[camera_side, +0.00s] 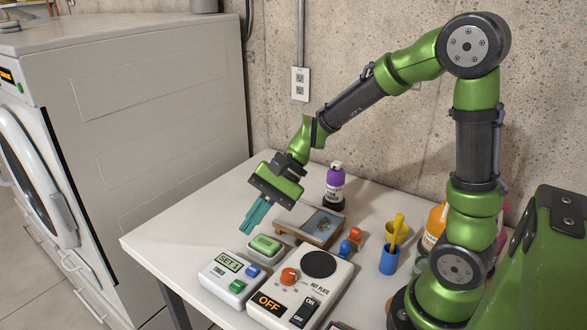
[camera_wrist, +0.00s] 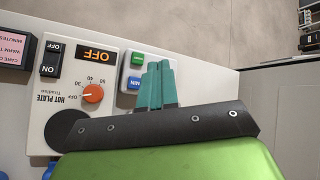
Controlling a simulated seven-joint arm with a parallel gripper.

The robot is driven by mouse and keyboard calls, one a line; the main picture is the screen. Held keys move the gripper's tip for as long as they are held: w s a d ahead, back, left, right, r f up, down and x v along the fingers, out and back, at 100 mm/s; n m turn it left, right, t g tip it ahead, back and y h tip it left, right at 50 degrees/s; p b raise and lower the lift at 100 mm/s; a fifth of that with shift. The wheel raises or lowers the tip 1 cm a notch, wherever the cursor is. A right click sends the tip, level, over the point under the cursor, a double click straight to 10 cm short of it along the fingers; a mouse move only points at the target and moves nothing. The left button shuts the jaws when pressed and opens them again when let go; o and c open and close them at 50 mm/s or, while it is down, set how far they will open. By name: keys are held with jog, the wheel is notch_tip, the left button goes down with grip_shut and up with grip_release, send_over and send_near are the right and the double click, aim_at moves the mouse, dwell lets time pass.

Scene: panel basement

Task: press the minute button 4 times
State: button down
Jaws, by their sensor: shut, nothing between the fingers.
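My gripper (camera_side: 248,229) is shut and empty, tilted down, above the table behind the timer. In the wrist view the fingertips (camera_wrist: 158,66) cover part of the timer. The fingers look apart from the buttons.
A green block (camera_side: 264,244) in a pale dish lies between my fingers and the timer. A hot plate (camera_side: 299,292) showing OFF stands right of it. A small wooden-framed tray (camera_side: 296,237), a purple bottle (camera_side: 335,184) and a blue cup (camera_side: 389,260) stand behind. The table's left side is clear.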

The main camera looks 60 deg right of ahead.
aim_at(257, 268)
jog(key=shift+f, duration=4.45)
jog(key=shift+f, duration=0.1)
jog(key=shift+f, duration=0.3)
jog(key=shift+f, duration=0.45)
jog(key=shift+r, duration=0.9)
jog(key=shift+r, duration=2.5)
